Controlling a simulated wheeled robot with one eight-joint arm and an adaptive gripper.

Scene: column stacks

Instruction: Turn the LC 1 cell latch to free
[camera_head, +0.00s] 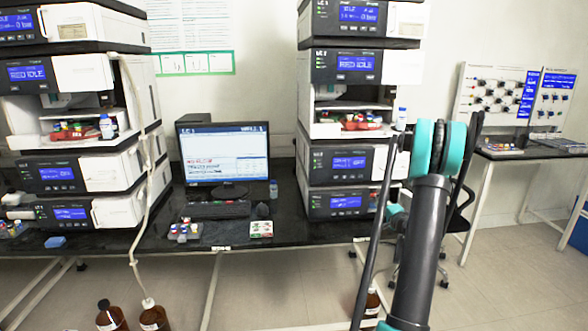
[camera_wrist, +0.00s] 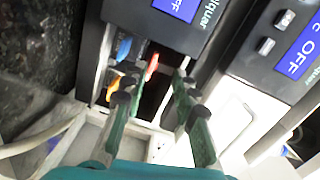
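In the wrist view, my gripper (camera_wrist: 156,98) has its two dark-tipped green fingers spread apart, with nothing seen between them. Ahead of the fingers is a dark opening in an instrument. A small red part (camera_wrist: 152,66) stands in it between the fingertips; I cannot tell whether it is the cell latch or how it is turned. My arm reaches to this stack's right side, and my gripper cannot be made out there.
A blue part (camera_wrist: 124,48) and an orange part sit at the opening's left. A module with an OFF display (camera_wrist: 298,58) lies to the right. In the head view, a monitor (camera_head: 222,153) stands between two stacks on the dark bench (camera_head: 285,232). A small bottle (camera_head: 401,118) stands beside my arm.

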